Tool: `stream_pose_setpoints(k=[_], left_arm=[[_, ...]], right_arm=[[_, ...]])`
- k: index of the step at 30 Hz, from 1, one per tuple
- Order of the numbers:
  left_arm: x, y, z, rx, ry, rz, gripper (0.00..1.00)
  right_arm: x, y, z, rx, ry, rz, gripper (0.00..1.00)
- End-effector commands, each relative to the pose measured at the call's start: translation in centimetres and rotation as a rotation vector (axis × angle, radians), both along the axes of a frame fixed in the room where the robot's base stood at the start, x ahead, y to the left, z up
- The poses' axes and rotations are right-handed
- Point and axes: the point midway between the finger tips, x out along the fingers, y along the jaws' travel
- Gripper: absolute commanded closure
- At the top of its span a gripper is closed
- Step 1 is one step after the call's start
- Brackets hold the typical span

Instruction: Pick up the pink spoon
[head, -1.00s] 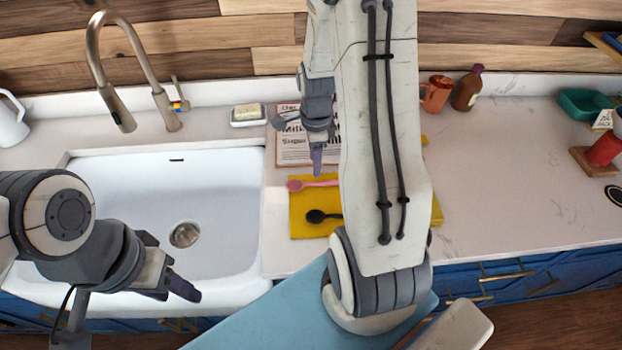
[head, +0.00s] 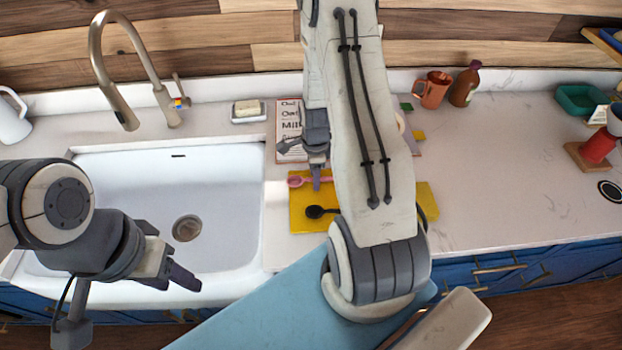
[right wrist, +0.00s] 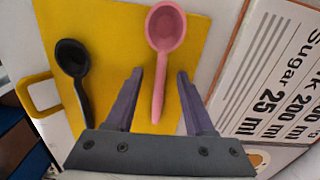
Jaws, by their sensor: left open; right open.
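The pink spoon (right wrist: 165,45) lies on a yellow board (right wrist: 113,28), its bowl at the top of the right wrist view and its handle pointing down. It also shows in the head view (head: 297,181). My right gripper (right wrist: 158,75) is open, with a finger on each side of the spoon's handle. In the head view the right gripper (head: 316,185) is over the spoon, and my arm hides part of the board. Contact between fingers and spoon cannot be told. My left gripper (head: 175,280) is open and empty over the sink's front edge.
A black spoon (right wrist: 72,65) lies beside the pink one on the board. A printed recipe card (head: 288,118) lies behind it. The sink (head: 120,190) is to the left. A mug (head: 433,90) and bottle (head: 465,85) stand behind right.

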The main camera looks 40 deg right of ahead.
Motion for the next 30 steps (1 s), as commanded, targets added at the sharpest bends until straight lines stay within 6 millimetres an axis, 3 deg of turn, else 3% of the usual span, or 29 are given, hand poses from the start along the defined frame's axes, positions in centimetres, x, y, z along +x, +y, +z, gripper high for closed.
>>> stream_pose_setpoints(k=[2, 6, 20, 26, 30], left_arm=[[0.0, 0.0, 0.0, 0.000, 0.000, 0.000, 0.50], [0.0, 0.0, 0.0, 0.000, 0.000, 0.000, 0.50], [0.0, 0.0, -0.2, 0.000, 0.000, 0.000, 0.50], [0.0, 0.0, -1.0, 0.000, 0.000, 0.002, 0.50], [0.0, 0.0, -1.9, 0.000, 0.000, 0.003, 0.50]], right_arm=[[0.0, 0.0, 0.0, 0.000, 0.000, 0.000, 0.46], [0.0, 0.0, 0.0, 0.000, 0.000, 0.000, 1.00], [0.1, 0.0, 0.4, -0.001, -0.003, 0.000, 1.00], [0.1, -0.1, 2.0, -0.003, -0.005, 0.000, 1.00], [-0.1, -0.4, 4.3, -0.004, -0.007, -0.003, 1.00]])
